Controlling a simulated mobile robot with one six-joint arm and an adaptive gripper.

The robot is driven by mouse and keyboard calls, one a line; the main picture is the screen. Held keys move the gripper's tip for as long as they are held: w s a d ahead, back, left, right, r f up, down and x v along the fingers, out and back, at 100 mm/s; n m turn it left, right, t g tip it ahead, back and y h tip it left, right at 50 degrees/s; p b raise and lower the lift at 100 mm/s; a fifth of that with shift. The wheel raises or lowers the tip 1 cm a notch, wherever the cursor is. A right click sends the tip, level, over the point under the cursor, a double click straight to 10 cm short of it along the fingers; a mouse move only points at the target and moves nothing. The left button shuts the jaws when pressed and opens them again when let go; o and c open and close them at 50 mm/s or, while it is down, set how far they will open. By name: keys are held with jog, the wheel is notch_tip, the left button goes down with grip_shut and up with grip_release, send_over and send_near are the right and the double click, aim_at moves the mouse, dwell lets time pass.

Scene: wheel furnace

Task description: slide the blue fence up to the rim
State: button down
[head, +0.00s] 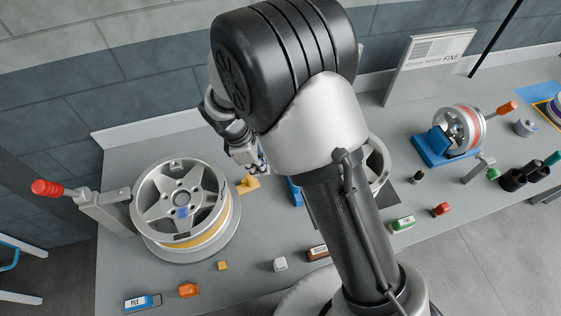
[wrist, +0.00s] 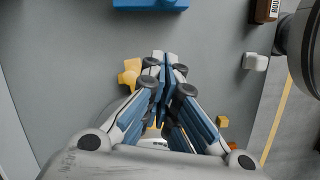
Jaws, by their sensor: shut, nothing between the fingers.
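My gripper (head: 262,168) is shut and empty above the bench, right of a silver five-spoke wheel (head: 180,195). In the wrist view its closed fingertips (wrist: 166,65) are beside a yellow piece (wrist: 128,75); contact cannot be told. The yellow piece (head: 249,184) sits by the wheel's right side. A blue part (head: 295,191) shows beside my arm, which hides most of it; a blue part (wrist: 150,3) is cut off at the wrist view's top. A blue block (head: 437,138) stands on a blue base (head: 430,152) by a red-striped wheel (head: 465,128). Which blue part is the fence is unclear.
A red-handled lever (head: 90,205) stands left of the silver wheel. Small blocks lie in front: orange (head: 188,290), yellow (head: 222,265) and white (head: 280,264). Another wheel (head: 377,165) is partly behind my arm. Dark cups (head: 512,180) stand at the right.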

jog(key=b+x, duration=0.2)
jog(key=x, duration=0.9)
jog(key=shift+a+f+b, duration=0.15)
jog(key=shift+a+b, duration=0.05)
jog(key=shift+b, duration=0.2)
jog(key=shift+w+d+r, duration=0.1)
jog(key=shift+d+r, duration=0.05)
jog(key=shift+d, duration=0.8)
jog(key=shift+d+r, duration=0.2)
jog(key=shift+d, duration=0.75)
jog(key=shift+d, duration=0.15)
